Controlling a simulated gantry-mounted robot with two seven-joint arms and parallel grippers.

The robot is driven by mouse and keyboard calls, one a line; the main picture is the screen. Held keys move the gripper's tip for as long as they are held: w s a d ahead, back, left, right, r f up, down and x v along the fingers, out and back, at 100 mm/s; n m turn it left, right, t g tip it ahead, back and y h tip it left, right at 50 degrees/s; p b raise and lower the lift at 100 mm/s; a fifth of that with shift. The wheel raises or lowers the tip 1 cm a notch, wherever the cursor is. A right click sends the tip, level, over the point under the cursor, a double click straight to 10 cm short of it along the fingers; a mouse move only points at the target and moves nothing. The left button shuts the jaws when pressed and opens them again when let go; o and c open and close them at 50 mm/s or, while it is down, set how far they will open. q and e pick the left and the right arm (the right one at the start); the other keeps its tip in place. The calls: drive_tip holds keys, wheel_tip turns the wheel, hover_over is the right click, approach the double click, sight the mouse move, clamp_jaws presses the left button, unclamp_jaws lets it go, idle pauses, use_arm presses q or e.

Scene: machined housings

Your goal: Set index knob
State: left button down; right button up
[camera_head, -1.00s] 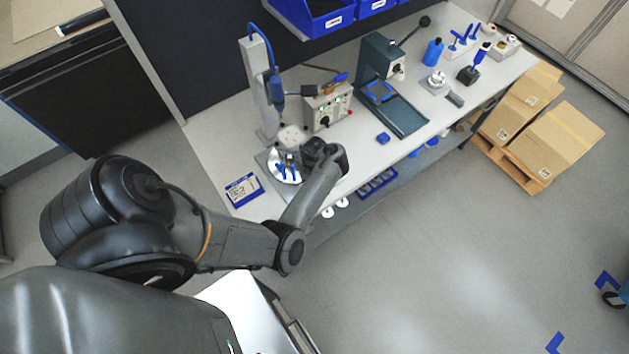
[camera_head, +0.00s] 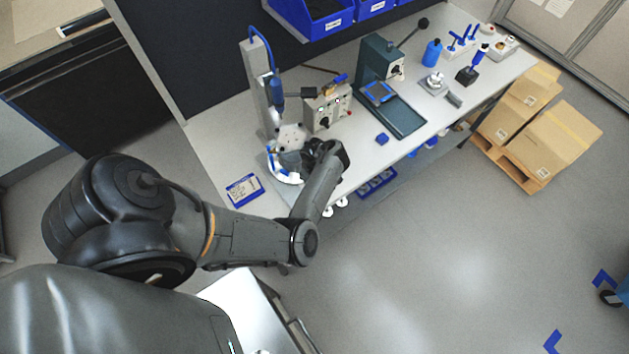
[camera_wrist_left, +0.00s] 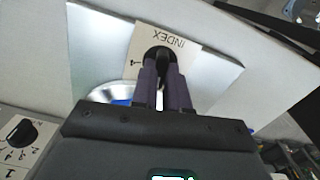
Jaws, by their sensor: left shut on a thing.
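The index knob (camera_wrist_left: 158,54) is black and sits on a cream plate marked INDEX (camera_wrist_left: 178,42) in the left wrist view. My left gripper (camera_wrist_left: 162,66) is shut on it, with the dark fingers on either side of the knob. The fingers hide much of the knob and part of the markings. In the head view my left gripper (camera_head: 298,157) is at the round bright fixture (camera_head: 284,176) near the left end of the bench. The knob cannot be made out there. My right gripper is not in view.
A blue-and-grey post (camera_head: 262,85) and a control box (camera_head: 326,108) stand close behind the gripper. A second dark knob (camera_wrist_left: 20,130) shows in the left wrist view. A green press (camera_head: 380,65) stands farther right. A blue-framed card (camera_head: 244,189) lies at the bench's left edge.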

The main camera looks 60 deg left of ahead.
use_arm(q)
drive_tip(key=shift+n, duration=1.1)
drive_tip(key=c, duration=1.1)
unclamp_jaws()
drive_tip(key=shift+c, duration=0.2)
drive_tip(key=shift+r, duration=0.6)
wheel_tip(320, 180, up, 10)
drive_tip(key=p, duration=0.5)
drive_tip(key=shift+f+p, duration=0.15)
drive_tip(key=shift+p, duration=0.15)
